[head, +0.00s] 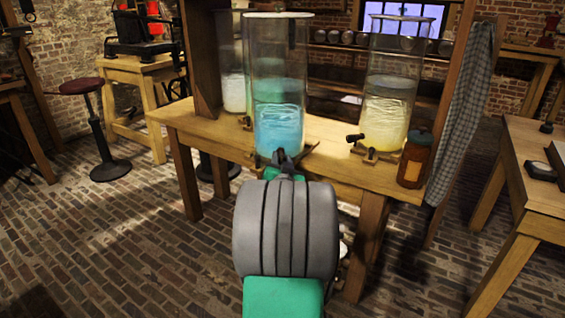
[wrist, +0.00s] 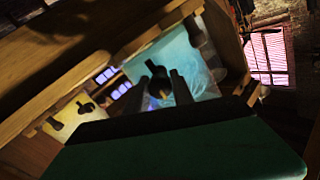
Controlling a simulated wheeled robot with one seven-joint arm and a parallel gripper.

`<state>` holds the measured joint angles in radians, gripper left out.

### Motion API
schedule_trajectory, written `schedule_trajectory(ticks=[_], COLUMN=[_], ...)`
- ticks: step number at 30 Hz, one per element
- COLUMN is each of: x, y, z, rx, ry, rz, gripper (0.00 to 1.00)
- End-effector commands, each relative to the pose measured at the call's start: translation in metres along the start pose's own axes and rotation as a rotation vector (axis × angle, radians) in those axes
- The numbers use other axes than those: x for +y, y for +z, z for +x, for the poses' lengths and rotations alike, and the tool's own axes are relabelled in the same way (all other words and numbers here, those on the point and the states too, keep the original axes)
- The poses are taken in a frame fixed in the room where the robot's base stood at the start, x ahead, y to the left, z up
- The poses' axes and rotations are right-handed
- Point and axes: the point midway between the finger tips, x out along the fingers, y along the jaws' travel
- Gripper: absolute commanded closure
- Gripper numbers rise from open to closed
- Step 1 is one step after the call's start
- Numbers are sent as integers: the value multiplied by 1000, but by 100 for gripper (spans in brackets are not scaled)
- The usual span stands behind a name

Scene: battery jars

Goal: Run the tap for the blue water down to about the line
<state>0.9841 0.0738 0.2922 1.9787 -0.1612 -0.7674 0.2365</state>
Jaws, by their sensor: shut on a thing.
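The tall glass jar of blue water (head: 279,132) stands at the front of the wooden table in the head view. A greenish band shows above the blue; I cannot tell whether it is in this jar or behind it. In the wrist view the blue water (wrist: 197,68) shows beyond my fingers. My gripper (head: 287,160) is at the jar's foot, also in the wrist view (wrist: 167,86). It is shut on a small dark part there, apparently the tap, mostly hidden by my fingers and arm. The line and the tap's flow cannot be made out.
A jar of yellow liquid (head: 386,120) with a dark tap (head: 355,138) stands to the right. A brown lidded jar (head: 414,160) is near the table's right end. A jar with whitish contents (head: 234,93) is behind left, beside a wooden post. A checked cloth (head: 462,115) hangs at right.

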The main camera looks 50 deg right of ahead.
Motion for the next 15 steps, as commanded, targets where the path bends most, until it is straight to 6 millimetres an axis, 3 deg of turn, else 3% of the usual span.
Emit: schedule_trajectory(ticks=[5,15], x=[2,2], y=[6,5], z=[0,0], rx=[2,2], ry=[-1,0], rz=[-111,-557], gripper=[100,100])
